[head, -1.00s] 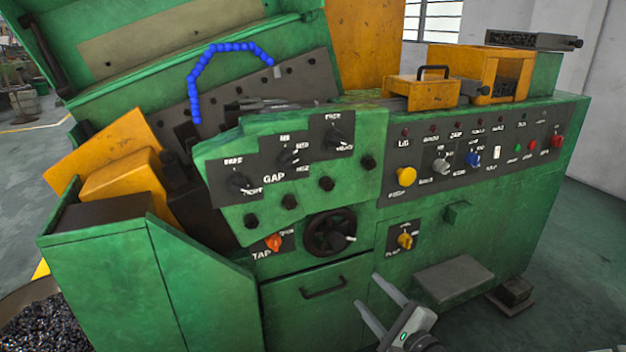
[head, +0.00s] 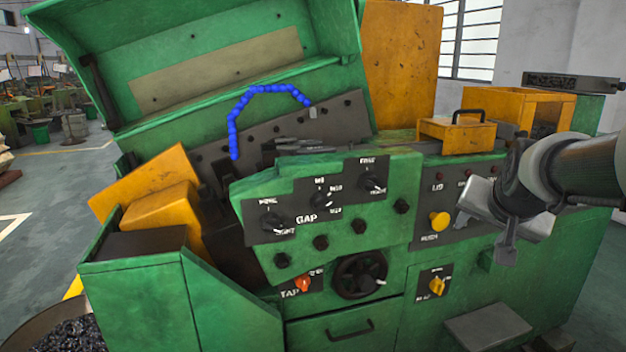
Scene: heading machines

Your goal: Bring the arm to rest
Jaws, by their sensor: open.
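My arm (head: 580,170) reaches in from the right edge of the head view, in front of the green heading machine (head: 345,310). My gripper (head: 486,236) is at its end, open, pointing down and to the left, with nothing seen between its fingers. It hangs before the right part of the control panel, to the right of the yellow knob (head: 439,221). It covers several of the panel's buttons. I cannot tell how far it is from the panel.
A blue segmented hose (head: 235,125) arches under the raised green cover (head: 200,60). A handwheel (head: 358,276) and an orange knob (head: 302,284) are on the machine front. A bin of small metal parts (head: 75,335) stands at lower left. Open floor (head: 40,200) lies at left.

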